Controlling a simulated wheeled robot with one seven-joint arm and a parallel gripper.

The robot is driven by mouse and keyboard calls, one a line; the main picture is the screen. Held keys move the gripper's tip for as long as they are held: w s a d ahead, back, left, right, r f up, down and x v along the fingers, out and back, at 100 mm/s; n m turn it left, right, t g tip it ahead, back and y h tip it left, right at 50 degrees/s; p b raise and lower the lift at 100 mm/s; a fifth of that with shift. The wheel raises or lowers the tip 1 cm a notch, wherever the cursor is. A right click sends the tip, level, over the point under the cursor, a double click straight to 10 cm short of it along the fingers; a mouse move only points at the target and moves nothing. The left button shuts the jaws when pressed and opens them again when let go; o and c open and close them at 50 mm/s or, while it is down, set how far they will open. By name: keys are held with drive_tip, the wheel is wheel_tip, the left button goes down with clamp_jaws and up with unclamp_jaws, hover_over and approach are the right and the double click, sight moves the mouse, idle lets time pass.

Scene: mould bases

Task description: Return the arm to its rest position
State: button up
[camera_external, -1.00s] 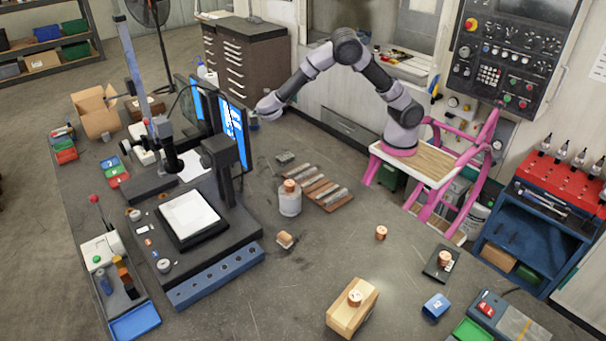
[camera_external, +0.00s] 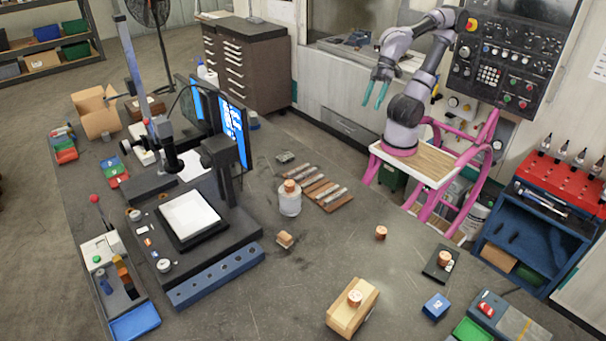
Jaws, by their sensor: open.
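My gripper (camera_external: 375,95) is raised at the back, left of my arm's base, with its two teal fingers pointing down. The fingers are apart and nothing shows between them. My arm is folded up over its base, which stands on a pink-framed stand (camera_external: 430,165) with a wooden top. The gripper is clear of the table (camera_external: 330,240) and of everything on it.
Copper-coloured cylinders stand on a wooden block (camera_external: 352,308), on a dark plate (camera_external: 440,262), on a pale round pot (camera_external: 289,200) and on the bare table (camera_external: 381,233). Monitors (camera_external: 234,130) stand to the left. A machine control panel (camera_external: 510,55) is close right of my arm.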

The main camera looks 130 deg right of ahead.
drive_tip(key=s+a, duration=0.1)
drive_tip(key=s+a+y, duration=0.1)
drive_tip(key=shift+s+a+r+m+t, duration=0.1)
drive_tip(key=shift+a+m+t, duration=0.2)
drive_tip(key=shift+m, duration=0.1)
